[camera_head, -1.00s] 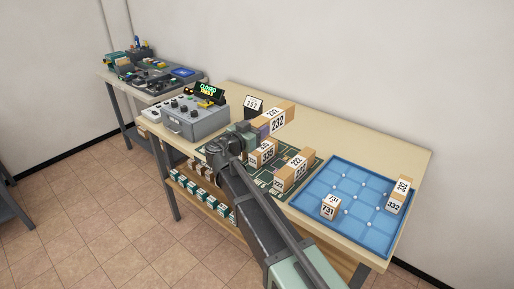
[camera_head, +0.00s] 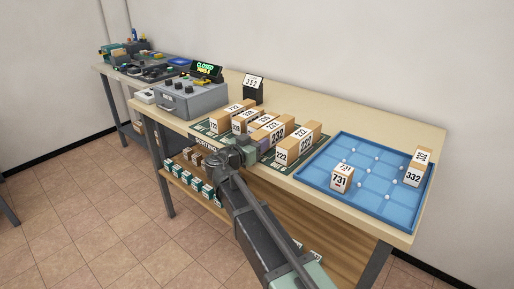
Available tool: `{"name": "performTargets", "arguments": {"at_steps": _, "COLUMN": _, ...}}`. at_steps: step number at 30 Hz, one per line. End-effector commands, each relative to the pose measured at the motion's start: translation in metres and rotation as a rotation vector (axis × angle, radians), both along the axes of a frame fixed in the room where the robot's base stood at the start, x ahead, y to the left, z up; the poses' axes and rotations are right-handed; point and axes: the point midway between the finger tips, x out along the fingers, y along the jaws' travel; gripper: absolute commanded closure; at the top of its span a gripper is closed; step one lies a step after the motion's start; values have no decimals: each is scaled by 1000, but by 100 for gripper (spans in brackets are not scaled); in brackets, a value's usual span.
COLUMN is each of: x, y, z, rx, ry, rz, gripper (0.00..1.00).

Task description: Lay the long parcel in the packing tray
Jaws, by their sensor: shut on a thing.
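The packing tray is the blue tray (camera_head: 324,193) at the right of the table. In it, a small boxy parcel labelled 731 (camera_head: 342,178) stands at the front left and a parcel labelled 332 (camera_head: 415,170) stands at the right edge.
Another brown parcel labelled 222 (camera_head: 301,141) stands between the held one and the tray. More parcels (camera_head: 231,112) stand to the left on the mat.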

Motion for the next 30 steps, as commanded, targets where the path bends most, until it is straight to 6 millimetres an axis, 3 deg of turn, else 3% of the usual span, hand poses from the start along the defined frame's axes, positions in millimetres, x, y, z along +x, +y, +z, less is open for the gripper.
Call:
{"name": "performTargets", "arguments": {"at_steps": 5, "x": 0, "y": 0, "z": -3, "rx": -1, "ry": -1, "rz": 0, "gripper": 94}}
{"name": "performTargets", "arguments": {"at_steps": 6, "x": 0, "y": 0, "z": -3, "rx": 0, "ry": 0, "rz": 0, "gripper": 49}}
{"name": "performTargets", "arguments": {"at_steps": 11, "x": 0, "y": 0, "z": -2, "rx": 0, "ry": 0, "rz": 0, "gripper": 27}}
{"name": "performTargets", "arguments": {"at_steps": 21, "x": -3, "y": 2, "z": 2, "rx": 0, "ry": 0, "rz": 1, "gripper": 27}}
{"name": "performTargets", "arguments": {"at_steps": 30, "x": -60, "y": 49, "z": 1, "rx": 0, "ry": 0, "rz": 5, "gripper": 27}}
